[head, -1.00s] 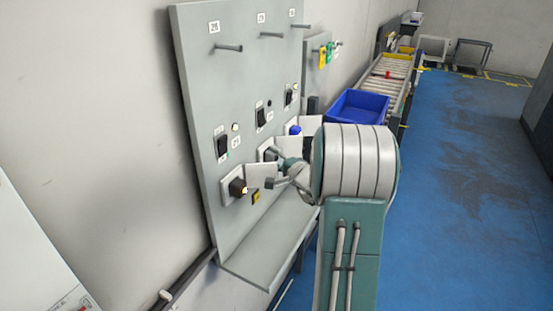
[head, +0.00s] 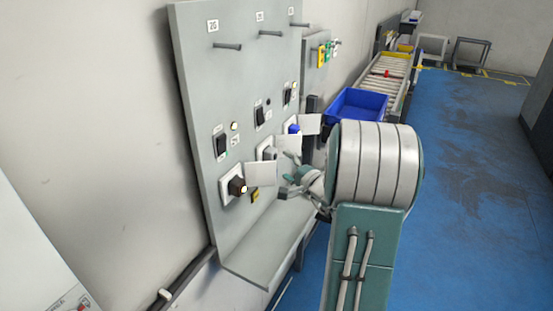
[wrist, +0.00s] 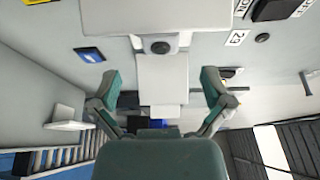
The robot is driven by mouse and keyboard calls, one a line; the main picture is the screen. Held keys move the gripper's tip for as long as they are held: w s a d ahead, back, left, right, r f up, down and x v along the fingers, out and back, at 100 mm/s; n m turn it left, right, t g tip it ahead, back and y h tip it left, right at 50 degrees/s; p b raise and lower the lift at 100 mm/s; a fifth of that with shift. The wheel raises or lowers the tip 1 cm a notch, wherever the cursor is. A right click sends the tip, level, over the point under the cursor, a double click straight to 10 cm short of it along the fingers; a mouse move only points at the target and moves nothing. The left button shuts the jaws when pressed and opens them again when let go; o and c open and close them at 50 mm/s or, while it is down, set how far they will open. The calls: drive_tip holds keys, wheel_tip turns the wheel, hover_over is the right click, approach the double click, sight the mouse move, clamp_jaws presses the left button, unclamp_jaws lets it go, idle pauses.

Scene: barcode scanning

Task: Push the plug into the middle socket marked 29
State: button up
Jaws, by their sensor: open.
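In the head view a grey panel (head: 228,75) carries three sockets in a slanting row. A grey plug (head: 269,153) sits at the middle socket (head: 259,155); how deep it sits cannot be told. A pale flat plate (head: 288,147) stands out beside it. The marking 29 is not legible there. My gripper (head: 287,175) is open and empty, off the panel to the right of the middle plug. In the wrist view its fingers (wrist: 162,85) are spread apart, with a pale plate (wrist: 162,72) between them and a round dark plug end (wrist: 160,47) ahead, apart from the fingers.
A black plug (head: 237,186) sits at the left socket and a blue plug (head: 293,128) at the right one, each beside a pale plate. Pegs (head: 228,46) stick out above. A ledge (head: 262,250) runs below. A blue bin (head: 357,105) stands behind.

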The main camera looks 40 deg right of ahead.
drive_tip(key=s, duration=0.6)
drive_tip(key=shift+s, duration=0.1)
drive_tip(key=s+a+r+n+g+y, duration=0.15)
drive_tip(key=a+n+g+y, duration=0.3)
drive_tip(key=a, duration=0.85)
drive_tip(key=a+r+n+g+y, duration=0.2)
drive_tip(key=a+n+g+y, duration=0.25)
drive_tip(key=a, duration=0.85)
drive_tip(key=s+a+f+n+g+h, duration=0.1)
drive_tip(key=s+a+n+g+h, duration=0.2)
drive_tip(key=s+a+n+g, duration=0.35)
drive_tip(key=s+r+n+t+h, duration=0.2)
drive_tip(key=s+t+h, duration=0.1)
drive_tip(key=s+h, duration=0.3)
drive_tip(key=s, duration=0.2)
drive_tip(key=shift+s+d, duration=0.3)
drive_tip(key=shift+d, duration=0.05)
